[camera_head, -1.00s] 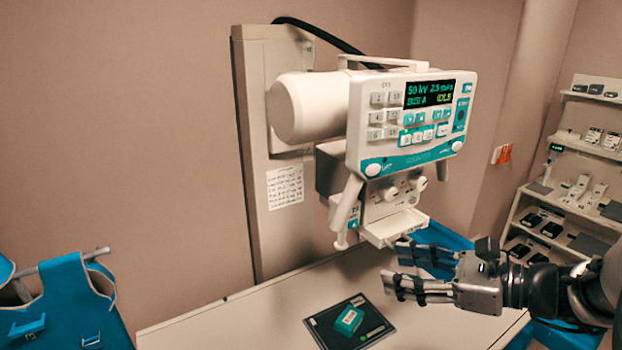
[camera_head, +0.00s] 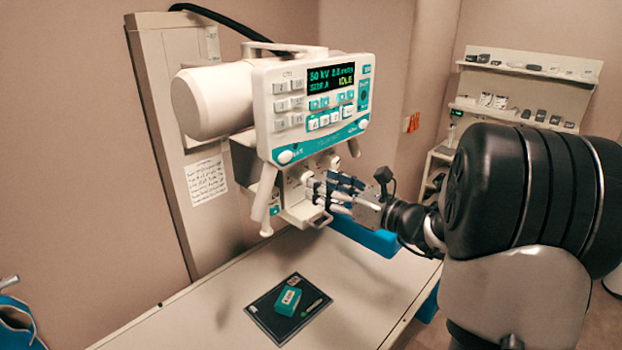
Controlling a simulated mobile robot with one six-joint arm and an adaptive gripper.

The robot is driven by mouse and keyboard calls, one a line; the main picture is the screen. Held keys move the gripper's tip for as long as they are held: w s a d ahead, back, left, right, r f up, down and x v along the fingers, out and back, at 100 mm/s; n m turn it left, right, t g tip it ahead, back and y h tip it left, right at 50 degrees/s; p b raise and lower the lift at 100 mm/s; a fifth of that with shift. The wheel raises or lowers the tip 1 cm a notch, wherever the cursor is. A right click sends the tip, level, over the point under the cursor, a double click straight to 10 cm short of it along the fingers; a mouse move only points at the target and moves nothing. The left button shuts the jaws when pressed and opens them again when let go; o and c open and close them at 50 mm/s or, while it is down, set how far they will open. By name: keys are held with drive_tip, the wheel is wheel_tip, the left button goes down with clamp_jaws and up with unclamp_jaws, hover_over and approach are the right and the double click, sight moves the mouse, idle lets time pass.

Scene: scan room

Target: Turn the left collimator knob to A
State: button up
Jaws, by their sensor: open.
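The white X-ray head (camera_head: 315,105) hangs on its column above the table, with a lit display reading 50 kV and IDLE. Below it is the collimator (camera_head: 290,190) with two round knobs on its front. The left knob (camera_head: 307,178) is partly visible just left of my fingertips; its pointer setting is too small to read. The right knob (camera_head: 334,161) shows above my fingers. My gripper (camera_head: 318,192) is open, its fingers pointing left at the collimator front, close to the left knob. I cannot tell whether they touch it. The fingers hide part of the collimator front.
The white table (camera_head: 200,318) holds a black plate (camera_head: 262,315) with a teal box (camera_head: 288,300) and a pen-like item. Shelves (camera_head: 520,85) with small devices stand at the back right. A blue item (camera_head: 15,325) is at the lower left. Much of the tabletop is clear.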

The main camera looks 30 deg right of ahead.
sight(306, 175)
drive_tip(key=x, duration=0.4)
drive_tip(key=shift+w+a, duration=0.15)
drive_tip(key=shift+w, duration=0.15)
drive_tip(key=c, duration=1.1)
